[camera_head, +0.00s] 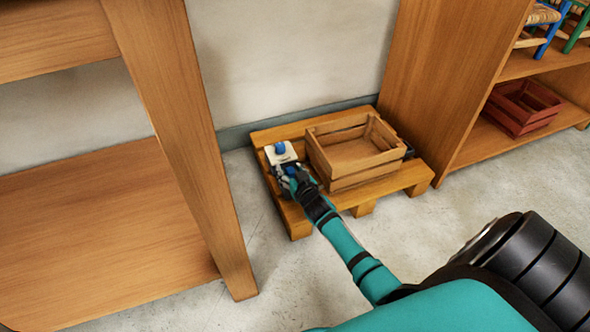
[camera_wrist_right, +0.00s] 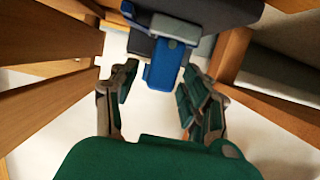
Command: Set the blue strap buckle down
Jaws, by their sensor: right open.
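The blue strap buckle (camera_wrist_right: 163,70) shows in the right wrist view as a blue piece below a grey part, between and just beyond my right fingers. My right gripper (camera_wrist_right: 157,88) is open, one finger on each side of it, with gaps visible. In the head view my right gripper (camera_head: 290,180) is at the left end of a low wooden pallet (camera_head: 360,200), beside a white block (camera_head: 277,158) with a blue top. Blue also shows at the fingers there, partly hidden by them; I cannot tell what it rests on. My left gripper is not in view.
A slatted wooden crate (camera_head: 343,173), looking empty, stands on the pallet right of my gripper. A wooden post (camera_head: 185,140) and low shelf board (camera_head: 90,240) are at left. A shelf unit (camera_head: 455,80) with a red crate (camera_head: 525,106) is at right. Pale floor lies in front.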

